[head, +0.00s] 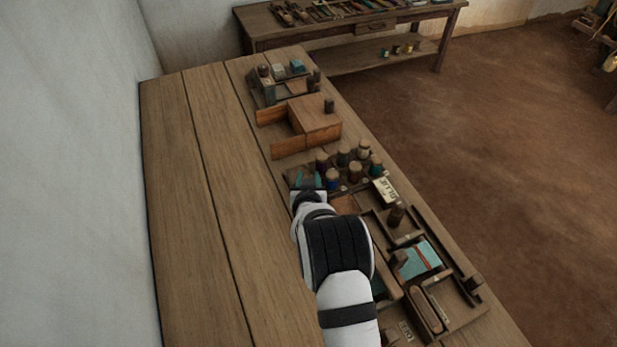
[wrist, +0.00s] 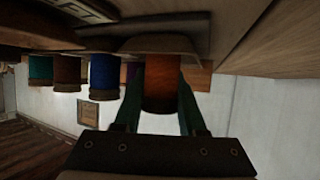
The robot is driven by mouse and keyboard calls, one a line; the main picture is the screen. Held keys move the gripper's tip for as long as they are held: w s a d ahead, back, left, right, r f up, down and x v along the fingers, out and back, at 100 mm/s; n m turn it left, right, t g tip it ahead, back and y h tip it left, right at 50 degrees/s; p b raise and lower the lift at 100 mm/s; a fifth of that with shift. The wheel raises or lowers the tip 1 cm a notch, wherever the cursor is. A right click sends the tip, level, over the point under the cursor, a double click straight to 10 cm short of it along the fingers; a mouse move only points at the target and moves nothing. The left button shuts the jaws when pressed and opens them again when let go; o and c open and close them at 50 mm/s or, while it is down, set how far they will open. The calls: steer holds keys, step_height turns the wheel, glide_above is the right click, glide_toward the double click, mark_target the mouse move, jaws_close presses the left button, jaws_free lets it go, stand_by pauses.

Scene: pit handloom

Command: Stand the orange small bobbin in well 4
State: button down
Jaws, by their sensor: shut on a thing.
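In the wrist view the orange bobbin (wrist: 160,82) stands between the two dark green fingers of my gripper (wrist: 160,110), which is shut on it. One end of the bobbin meets a brown wooden holder edge (wrist: 160,43); I cannot tell whether it is seated there or just touching. In the head view my gripper (head: 308,182) is low at the left side of the bobbin group, and the orange bobbin cannot be made out there. The well numbers are not readable, so well 4 cannot be told.
Beside it in the wrist view stand a teal bobbin (wrist: 40,70), a brown bobbin (wrist: 67,72) and a blue bobbin (wrist: 103,72). In the head view a wooden box (head: 315,115) stands beyond the bobbins and a glue box (head: 385,190) to the right. The bench's left planks (head: 190,190) are clear.

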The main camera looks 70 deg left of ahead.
steer(key=shift+c, duration=2.4)
jaws_free()
